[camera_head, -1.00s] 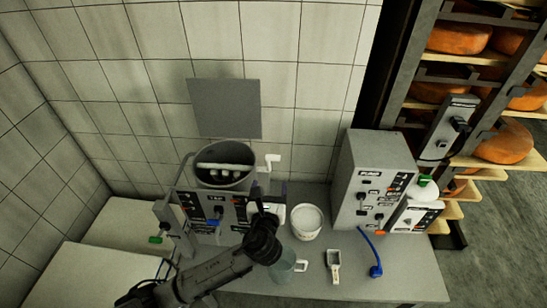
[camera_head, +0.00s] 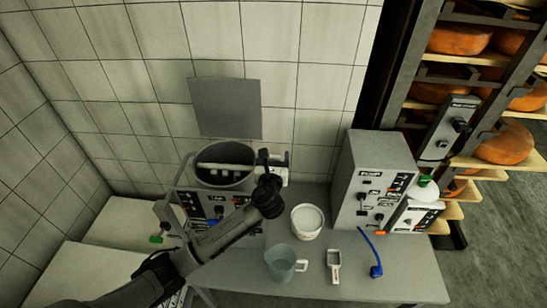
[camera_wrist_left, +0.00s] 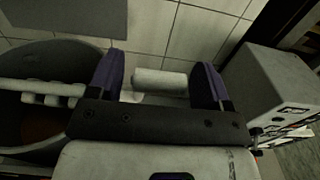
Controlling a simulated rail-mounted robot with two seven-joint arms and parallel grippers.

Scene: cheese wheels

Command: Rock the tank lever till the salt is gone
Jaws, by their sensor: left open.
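The round grey tank (camera_head: 222,180) stands on the bench against the tiled wall, with a white bar and paddles (camera_head: 222,167) across its mouth. In the left wrist view the tank (camera_wrist_left: 30,115) is at the left, with a brownish interior; I cannot make out any salt in it. The white lever handle (camera_wrist_left: 160,80) shows between the two purple-padded fingers of my left gripper (camera_wrist_left: 157,84), with gaps at both sides. In the head view my left gripper (camera_head: 272,160) is at the tank's right side and covers most of the lever. My right gripper is out of view.
A clear jug (camera_head: 280,264), a white bucket (camera_head: 307,221) and a small handled tool (camera_head: 334,264) stand on the bench. Cheese shelves are at far right.

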